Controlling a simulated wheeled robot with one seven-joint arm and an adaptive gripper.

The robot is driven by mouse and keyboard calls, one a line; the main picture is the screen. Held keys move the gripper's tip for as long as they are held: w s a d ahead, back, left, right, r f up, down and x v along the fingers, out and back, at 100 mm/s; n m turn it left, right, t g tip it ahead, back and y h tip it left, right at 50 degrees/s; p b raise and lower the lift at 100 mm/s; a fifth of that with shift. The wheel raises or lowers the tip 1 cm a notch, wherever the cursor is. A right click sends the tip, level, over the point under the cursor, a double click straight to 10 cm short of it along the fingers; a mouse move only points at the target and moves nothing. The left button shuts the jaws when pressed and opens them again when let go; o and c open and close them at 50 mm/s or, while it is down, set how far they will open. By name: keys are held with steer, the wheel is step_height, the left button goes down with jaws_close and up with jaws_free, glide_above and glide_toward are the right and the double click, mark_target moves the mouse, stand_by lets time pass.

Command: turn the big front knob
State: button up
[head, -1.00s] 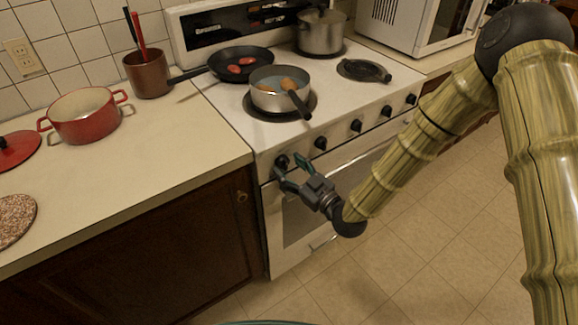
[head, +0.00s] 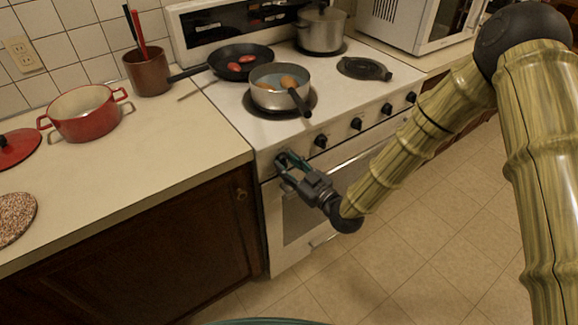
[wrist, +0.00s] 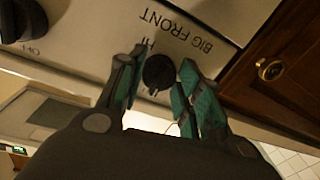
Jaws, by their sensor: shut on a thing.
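The big front knob (wrist: 158,73) is a round black knob on the white stove front. The words BIG FRONT and HI are printed upside down beside it in the wrist view. My gripper (wrist: 162,62) has its teal-padded fingers on either side of the knob and is shut on it. In the head view my gripper (head: 285,164) is at the leftmost knob on the stove's front panel and mostly hides that knob. The knob's exact angle is hard to read.
More black knobs run along the panel to the right, the nearest one (head: 320,141) close by. A wooden cabinet (head: 150,235) is left of the stove. A red pot (head: 84,116) stands on the counter.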

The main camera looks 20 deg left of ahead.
steer(key=m+b, duration=0.2)
steer(key=m, duration=0.2)
steer(key=shift+f, duration=0.2)
steer(key=m+b, duration=0.2)
steer(key=m, duration=0.3)
steer(key=shift+s+r+m+t, duration=0.1)
steer(key=shift+m+t, duration=0.2)
steer(key=shift+t, duration=0.1)
steer(key=o, duration=1)
steer(key=shift+o, duration=0.2)
steer(key=v, duration=1.2)
